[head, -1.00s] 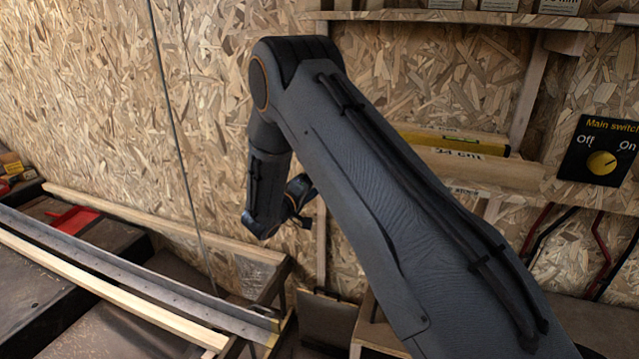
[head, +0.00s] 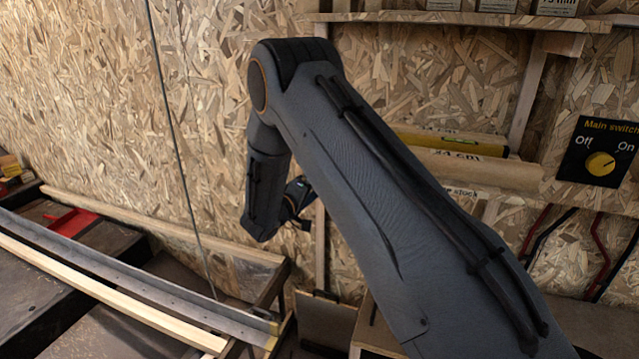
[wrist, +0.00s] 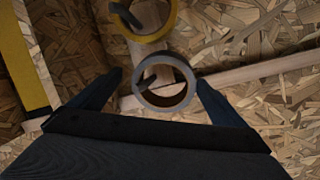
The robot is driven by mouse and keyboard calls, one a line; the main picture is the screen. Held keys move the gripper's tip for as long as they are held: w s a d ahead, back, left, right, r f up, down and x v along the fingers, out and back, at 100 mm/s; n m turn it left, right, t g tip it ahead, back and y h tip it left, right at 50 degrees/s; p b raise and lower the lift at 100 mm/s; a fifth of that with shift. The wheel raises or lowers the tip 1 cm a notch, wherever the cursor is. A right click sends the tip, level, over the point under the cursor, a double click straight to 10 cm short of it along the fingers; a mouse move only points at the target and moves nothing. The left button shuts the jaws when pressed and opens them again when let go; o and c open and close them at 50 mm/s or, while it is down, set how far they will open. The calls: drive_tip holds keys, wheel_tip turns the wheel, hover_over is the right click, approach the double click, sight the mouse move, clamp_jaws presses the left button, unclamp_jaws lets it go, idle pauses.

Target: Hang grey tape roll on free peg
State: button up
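In the wrist view a grey tape roll (wrist: 180,70) sits against the chipboard wall. A dark peg (wrist: 149,78) shows inside its ring, near the upper left of the hole, so the roll appears to be around the peg. My gripper (wrist: 160,77) is open, with one finger on each side of the roll. A gap shows at the left finger; the right fingertip is close to the roll's edge, and I cannot tell if it touches. A yellow tape roll (wrist: 168,24) is above, around another peg (wrist: 121,13). In the head view my arm hides the rolls and the fingers.
A wooden batten (wrist: 245,74) crosses the wall by the grey roll. A yellow strip (wrist: 20,60) is at the left. The head view shows a shelf with a yellow level (head: 450,141), a main switch (head: 599,152) at right, and metal and wood lengths (head: 120,275) at lower left.

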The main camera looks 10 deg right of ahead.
drive_tip(key=b+v, duration=0.2)
drive_tip(key=v, duration=0.5)
drive_tip(key=s+d+f+m+g+y, duration=0.1)
drive_tip(key=s+d+g, duration=0.45)
drive_tip(key=s, duration=0.35)
drive_tip(key=s+d+m+g+y, duration=0.1)
drive_tip(key=s+d+g, duration=0.5)
drive_tip(key=s, duration=0.4)
drive_tip(key=s+a+y, duration=0.3)
drive_tip(key=s+y, duration=0.2)
drive_tip(key=s, duration=0.4)
drive_tip(key=s+a+m+y, duration=0.1)
drive_tip(key=s+a+y, duration=0.3)
drive_tip(key=s+y, duration=0.2)
drive_tip(key=shift+s+y, duration=0.3)
drive_tip(key=shift+s, duration=1.1)
drive_tip(key=shift+a, duration=0.1)
drive_tip(key=shift+c, duration=0.5)
